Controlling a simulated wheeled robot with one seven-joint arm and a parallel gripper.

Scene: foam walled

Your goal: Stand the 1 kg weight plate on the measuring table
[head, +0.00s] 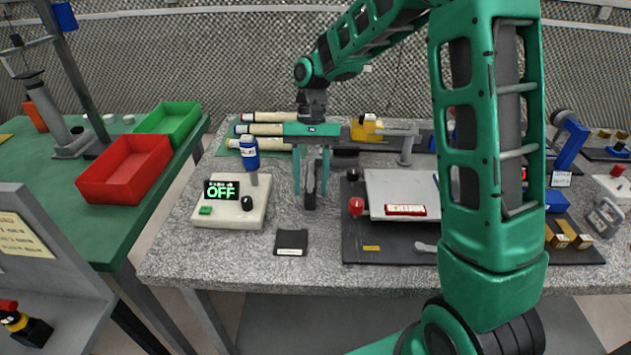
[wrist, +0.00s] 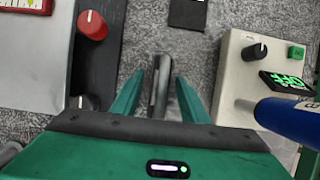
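A dark grey disc, seemingly the weight plate (head: 310,190), is upright and edge-on between the fingers of my gripper (head: 311,178). Its lower edge appears to meet the speckled grey stone table (head: 190,262). No mass marking is readable. In the wrist view the disc (wrist: 161,88) shows as a narrow grey shape between the two green fingers of my gripper (wrist: 166,85). The fingers are apart, with a gap visible beside the disc, so the gripper looks open around it. I cannot tell which surface the task calls the measuring table.
A small black pad (head: 291,242) lies in front. To the right is a dark board with a red knob (head: 356,206). White rolls (head: 262,130) lie behind.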

